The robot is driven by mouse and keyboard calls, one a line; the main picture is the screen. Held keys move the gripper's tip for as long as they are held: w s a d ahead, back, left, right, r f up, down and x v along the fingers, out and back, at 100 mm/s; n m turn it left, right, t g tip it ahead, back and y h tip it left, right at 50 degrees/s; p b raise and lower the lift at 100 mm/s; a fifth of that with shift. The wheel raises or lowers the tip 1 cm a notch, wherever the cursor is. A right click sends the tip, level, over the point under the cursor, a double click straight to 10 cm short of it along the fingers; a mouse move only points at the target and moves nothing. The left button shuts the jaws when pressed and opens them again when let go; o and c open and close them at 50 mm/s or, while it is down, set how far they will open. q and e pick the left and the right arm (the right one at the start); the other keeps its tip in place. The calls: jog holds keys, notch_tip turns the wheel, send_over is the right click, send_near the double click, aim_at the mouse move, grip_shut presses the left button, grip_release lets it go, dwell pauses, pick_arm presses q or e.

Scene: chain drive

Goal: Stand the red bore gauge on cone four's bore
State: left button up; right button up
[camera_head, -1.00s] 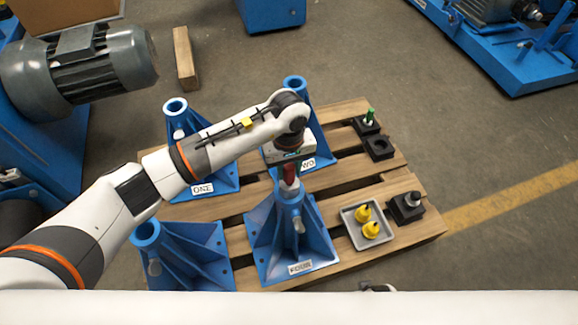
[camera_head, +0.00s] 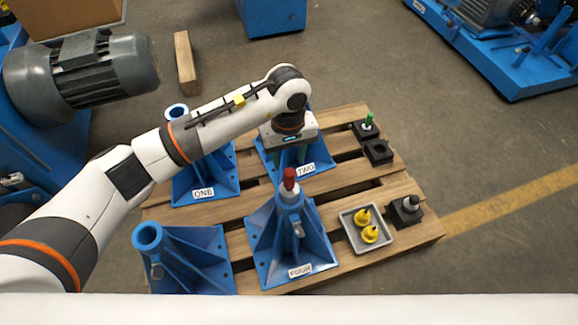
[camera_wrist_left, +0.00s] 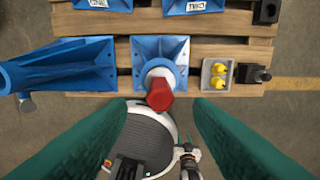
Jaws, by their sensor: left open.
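The red bore gauge (camera_head: 289,179) has a red upper part above a pale, light grey section. It stands upright at the top of cone four (camera_head: 291,240), the blue stand labelled FOUR, with its lower end hidden in the bore. The gauge also shows in the left wrist view (camera_wrist_left: 160,94), between the fingers and beyond their tips. My left gripper (camera_head: 291,157) is open and empty, behind and above the gauge in the head view. A gap shows between the fingers and the gauge.
Cones ONE (camera_head: 205,178) and TWO (camera_head: 305,160) and an unlabelled blue cone (camera_head: 185,262) share the wooden pallet (camera_head: 385,192). A grey tray (camera_head: 352,236) holds yellow gauges (camera_head: 370,234). Black blocks (camera_head: 378,151) stand along the right edge, one bearing a green gauge (camera_head: 368,121).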

pick_arm(q)
notch_tip(320, 180, up, 6)
jog(key=shift+w+f, duration=0.1)
jog(key=shift+f, duration=0.05)
